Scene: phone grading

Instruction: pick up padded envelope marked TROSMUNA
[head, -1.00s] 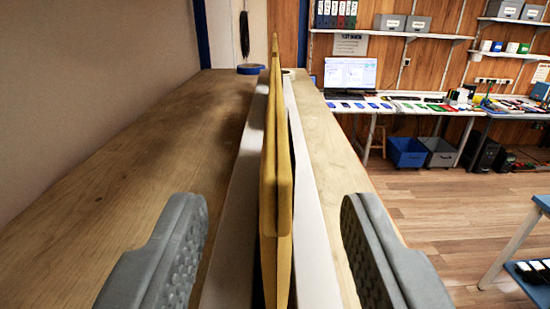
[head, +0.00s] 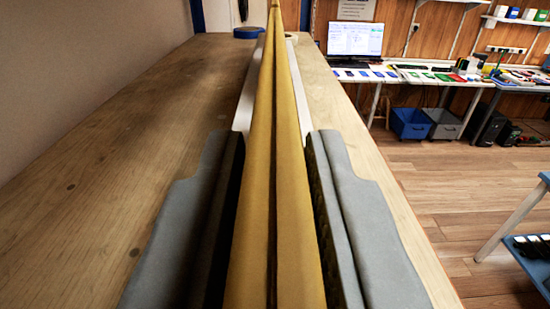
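A yellow-brown padded envelope (head: 258,200) stands on edge, seen end-on as a long narrow strip running away from me. A seam down its middle splits it into two yellow faces; I cannot tell whether this is one envelope or two pressed together. No marking such as TROSMUNA can be read from this angle. My gripper (head: 275,140) has one grey finger on each side of the yellow strip. Its dark inner pads lie along both sides with almost no gap, so it looks shut on the envelope. The lower part is hidden.
A white holder (head: 243,98) lies around the envelope on a wooden table (head: 110,160). A blue tape roll (head: 248,32) sits at the far end. A wall is on the left. Open floor and a bench with a monitor (head: 355,38) are to the right.

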